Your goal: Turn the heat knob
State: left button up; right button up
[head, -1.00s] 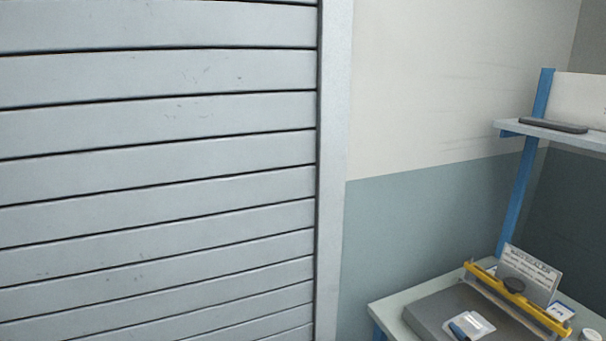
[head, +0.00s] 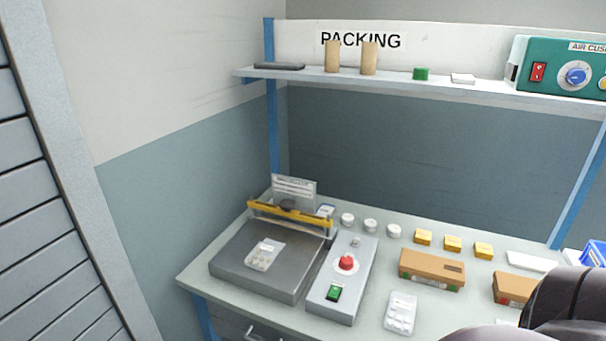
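A green machine (head: 540,66) labelled "AIR CUS…" stands at the right end of the shelf, cut off by the picture's right edge. On its front is a round blue knob (head: 575,76) with a light dial around it. Left of the knob is a red switch (head: 538,72), and part of a yellow button (head: 603,84) shows to its right. No "heat" label is readable, so I cannot tell whether the blue knob is the heat knob. Neither gripper is in view.
Below the shelf (head: 480,93), the bench holds a sealer (head: 262,262) with a yellow bar, and a grey control box (head: 335,300) with red and green buttons. A dark rounded part covers the lower right corner.

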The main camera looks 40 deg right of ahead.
aim_at(346, 263)
jog(key=z, duration=1.65)
